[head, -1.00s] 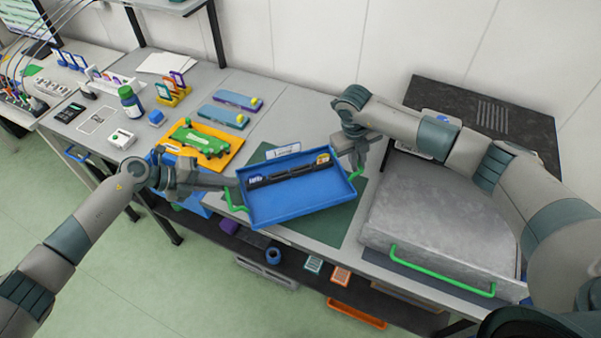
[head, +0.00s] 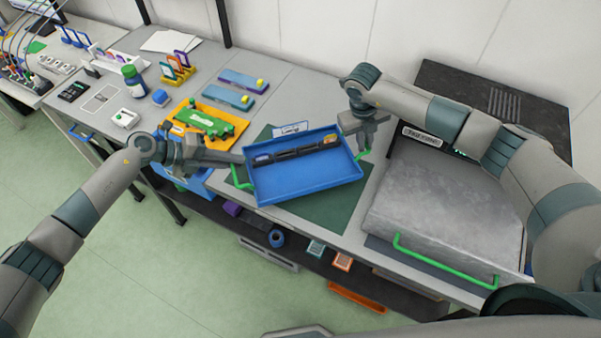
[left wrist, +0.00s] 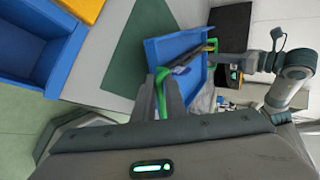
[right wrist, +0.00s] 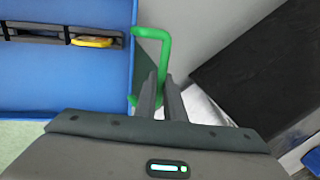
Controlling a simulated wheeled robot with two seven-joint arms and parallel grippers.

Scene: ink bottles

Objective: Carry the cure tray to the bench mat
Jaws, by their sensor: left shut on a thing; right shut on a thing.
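The cure tray (head: 300,184) is a shallow blue tray with a green handle at each end and a dark strip with small items inside. It hangs over the dark green bench mat (head: 345,203), which shows at its front right and back left. The gap beneath it is hard to judge. My left gripper (head: 238,160) is shut on the tray's left handle (left wrist: 161,82). My right gripper (head: 364,143) is shut on its right handle (right wrist: 163,50). In the right wrist view, a yellow item (right wrist: 91,42) lies in the strip.
A grey metal-topped unit (head: 440,205) with a green bar handle stands right of the mat. An orange tray (head: 208,123) with a green part lies left of it, above a blue bin (head: 190,178). A small sign (head: 290,129) stands behind the tray.

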